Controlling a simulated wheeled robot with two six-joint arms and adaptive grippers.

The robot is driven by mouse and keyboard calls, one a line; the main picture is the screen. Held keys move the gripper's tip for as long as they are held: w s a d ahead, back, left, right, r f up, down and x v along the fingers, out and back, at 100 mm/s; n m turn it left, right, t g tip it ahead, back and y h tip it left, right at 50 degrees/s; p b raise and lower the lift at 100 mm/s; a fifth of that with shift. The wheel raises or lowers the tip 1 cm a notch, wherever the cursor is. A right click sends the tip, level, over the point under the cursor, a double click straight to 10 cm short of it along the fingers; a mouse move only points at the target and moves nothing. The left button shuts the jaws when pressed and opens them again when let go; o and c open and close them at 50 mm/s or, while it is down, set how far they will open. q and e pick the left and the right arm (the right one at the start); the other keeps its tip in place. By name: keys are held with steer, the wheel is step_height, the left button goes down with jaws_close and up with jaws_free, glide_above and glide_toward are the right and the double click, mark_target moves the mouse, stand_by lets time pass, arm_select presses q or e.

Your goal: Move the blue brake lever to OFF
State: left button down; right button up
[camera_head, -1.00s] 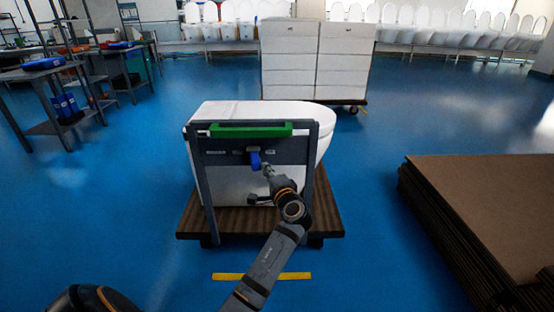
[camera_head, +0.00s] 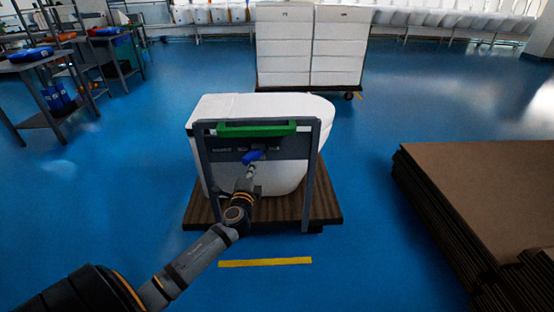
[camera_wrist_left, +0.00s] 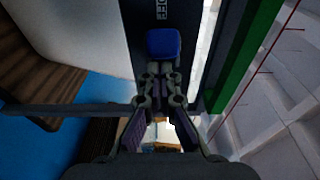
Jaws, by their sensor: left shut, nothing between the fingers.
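The blue brake lever (camera_head: 252,157) is on the dark front panel (camera_head: 222,150) of the cart, below the green handle bar (camera_head: 256,129). It lies at a slant, its left end lower. My left gripper (camera_head: 250,172) is shut and empty just below the lever; the head view does not settle whether it touches. In the left wrist view the lever's blue end (camera_wrist_left: 163,43) is right at the shut fingertips (camera_wrist_left: 160,69), with a partly cut-off white label beyond it. My right gripper is not in view.
A white toilet (camera_head: 270,105) sits on the cart's brown deck (camera_head: 325,205) behind the frame. A yellow floor strip (camera_head: 265,262) lies in front. Stacked brown boards (camera_head: 480,185) stand at the right, white boxes (camera_head: 310,45) behind. Blue floor is free at the left.

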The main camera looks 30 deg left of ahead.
arm_select(q)
steer(key=shift+s+a, duration=0.1)
steer(key=shift+a, duration=0.15)
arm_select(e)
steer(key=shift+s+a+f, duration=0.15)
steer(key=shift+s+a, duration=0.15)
arm_select(q)
steer(key=shift+a, duration=0.1)
